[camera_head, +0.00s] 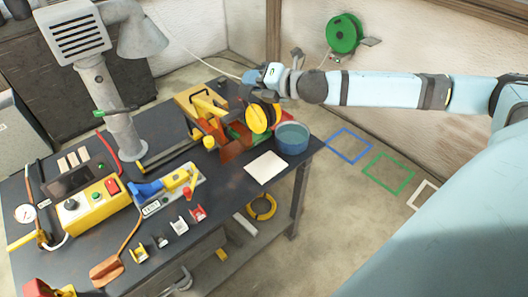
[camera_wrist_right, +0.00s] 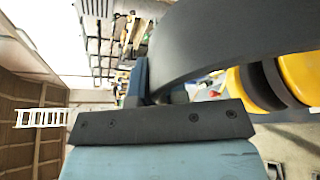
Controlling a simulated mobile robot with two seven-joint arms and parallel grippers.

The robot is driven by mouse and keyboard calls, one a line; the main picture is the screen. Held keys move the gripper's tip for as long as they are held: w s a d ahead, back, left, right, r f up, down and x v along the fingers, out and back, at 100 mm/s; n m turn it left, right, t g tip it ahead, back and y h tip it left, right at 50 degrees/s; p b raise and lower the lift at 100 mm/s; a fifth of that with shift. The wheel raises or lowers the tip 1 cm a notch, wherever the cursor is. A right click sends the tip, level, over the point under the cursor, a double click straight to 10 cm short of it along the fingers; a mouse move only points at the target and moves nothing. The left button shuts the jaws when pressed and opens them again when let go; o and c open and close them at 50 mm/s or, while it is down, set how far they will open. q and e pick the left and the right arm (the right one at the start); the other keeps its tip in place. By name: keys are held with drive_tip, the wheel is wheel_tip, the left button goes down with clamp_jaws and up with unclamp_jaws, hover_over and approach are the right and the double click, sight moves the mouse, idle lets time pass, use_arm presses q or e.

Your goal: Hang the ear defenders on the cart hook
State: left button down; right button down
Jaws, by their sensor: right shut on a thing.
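The ear defenders have yellow cups (camera_head: 258,118) with dark rims, hanging below my right gripper (camera_head: 254,78) above the far right end of the dark-topped bench. In the right wrist view, the black headband (camera_wrist_right: 225,40) crosses close in front of my right gripper (camera_wrist_right: 143,88), and the yellow cups (camera_wrist_right: 302,75) show at the right edge. My right gripper is shut on the ear defenders at the headband. I cannot make out a cart hook in either view. My left gripper is not in view.
The bench (camera_head: 225,215) carries a blue-grey bowl (camera_head: 292,138), a white sheet (camera_head: 266,167), a yellow control box (camera_head: 88,207) and a grey extraction arm (camera_head: 108,105). A green reel (camera_head: 344,34) is on the back wall. Floor right of the bench is clear, with coloured outlines.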

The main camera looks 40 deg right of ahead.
sight(255, 123)
drive_tip(key=shift+d+r, duration=0.1)
drive_tip(key=shift+d, duration=0.05)
wheel_tip(255, 123, down, 14)
drive_tip(key=shift+f+b, duration=0.15)
drive_tip(key=shift+b, duration=0.55)
wheel_tip(255, 123, down, 5)
drive_tip(key=shift+f, duration=0.25)
drive_tip(key=c, duration=1.2)
unclamp_jaws()
drive_tip(key=shift+f, duration=0.1)
drive_tip(key=shift+o, duration=0.3)
